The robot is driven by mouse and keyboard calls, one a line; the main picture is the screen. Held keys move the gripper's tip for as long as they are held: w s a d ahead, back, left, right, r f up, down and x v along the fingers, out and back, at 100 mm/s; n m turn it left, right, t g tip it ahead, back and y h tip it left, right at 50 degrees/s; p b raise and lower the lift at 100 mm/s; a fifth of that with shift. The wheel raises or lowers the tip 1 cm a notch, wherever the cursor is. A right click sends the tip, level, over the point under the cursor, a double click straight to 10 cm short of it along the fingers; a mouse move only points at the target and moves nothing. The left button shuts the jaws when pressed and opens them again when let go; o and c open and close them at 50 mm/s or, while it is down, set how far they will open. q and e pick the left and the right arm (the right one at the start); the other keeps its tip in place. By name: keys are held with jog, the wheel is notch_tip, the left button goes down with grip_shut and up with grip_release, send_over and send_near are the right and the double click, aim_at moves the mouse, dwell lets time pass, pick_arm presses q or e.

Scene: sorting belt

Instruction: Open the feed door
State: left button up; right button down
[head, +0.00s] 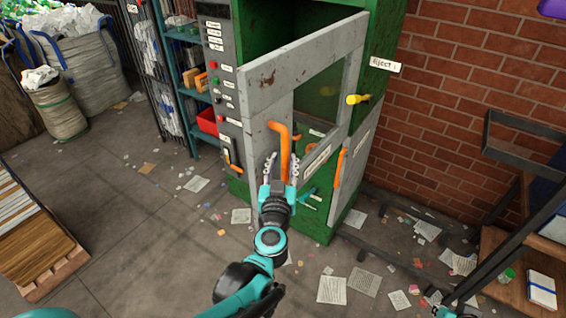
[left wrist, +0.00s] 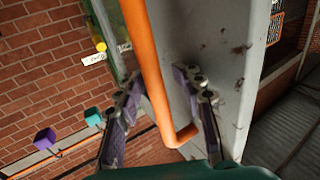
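The feed door (head: 352,62) is a worn grey frame with a window, on the front of the green machine (head: 305,18). It appears to stand out from the body at an angle; I cannot tell how far. Its orange bar handle (head: 284,150) is upright on the left part of the door. My left gripper (head: 279,172) is at the handle's lower part. In the left wrist view the orange handle (left wrist: 152,70) runs between the spread fingers of the left gripper (left wrist: 165,85), with space on both sides. My right gripper does not show clearly.
A lower grey door with another orange handle (head: 339,167) is at right. A yellow knob (head: 357,99) sticks out beside the feed door. A button panel (head: 222,75) is at left. A wooden pallet (head: 35,245) stands at lower left. Papers litter the floor.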

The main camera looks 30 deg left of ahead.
pick_arm(q)
jog(key=shift+w, duration=0.1)
jog(key=shift+d, duration=0.15)
jog(key=v, duration=0.7)
jog(key=shift+s, duration=0.4)
jog(key=w+d+f+m+h+b, duration=0.1)
jog(key=d+f+m+h+b, duration=0.3)
jog(key=d, duration=0.3)
jog(key=w+d+f+m+h+b, duration=0.1)
jog(key=d+f+m+h+b, duration=0.2)
jog(key=d+h, duration=0.3)
jog(key=s+a+f+n+g+y+b, duration=0.1)
jog(key=s+a+f+g+b, duration=0.2)
jog(key=f, duration=0.5)
jog(key=s+a+f+n+g+y+b, duration=0.1)
jog(key=s+a+f+g+y+b, duration=0.1)
jog(key=s+f+g, duration=0.4)
notch_tip(320, 180, down, 3)
jog(key=shift+s+a+f+n+g+b, duration=0.15)
jog(key=shift+s+a+n+g+b, duration=0.15)
jog(key=shift+a+b, duration=0.15)
